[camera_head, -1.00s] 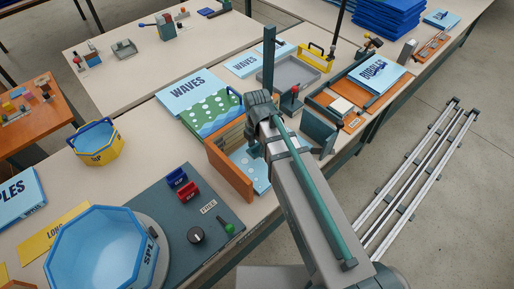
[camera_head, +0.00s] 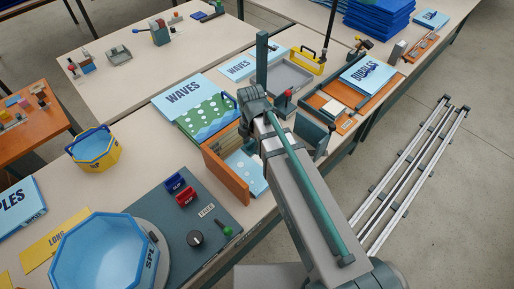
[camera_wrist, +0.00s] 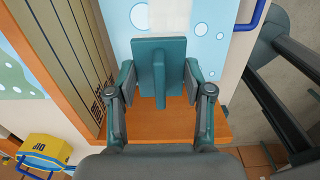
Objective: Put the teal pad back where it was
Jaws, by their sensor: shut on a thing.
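In the wrist view the teal pad (camera_wrist: 176,55) is a flat plate with a ridge-like grip on its near side. My gripper (camera_wrist: 160,84) is shut on it, with a finger at each side. Below the pad lie an orange base (camera_wrist: 165,125) and a light blue sheet (camera_wrist: 208,22) with white bubbles. A pale strip (camera_wrist: 168,17) shows just beyond the pad. I cannot tell whether the pad touches anything beneath. In the head view my arm hides the gripper, and I cannot make out the pad for certain.
An orange wall (camera_head: 226,172) stands left of the light blue sheet (camera_head: 246,168). A slatted panel (camera_wrist: 62,55) is close on the left in the wrist view. A green panel (camera_head: 205,117), grey tray (camera_head: 285,77) and dark control plate (camera_head: 207,212) are nearby.

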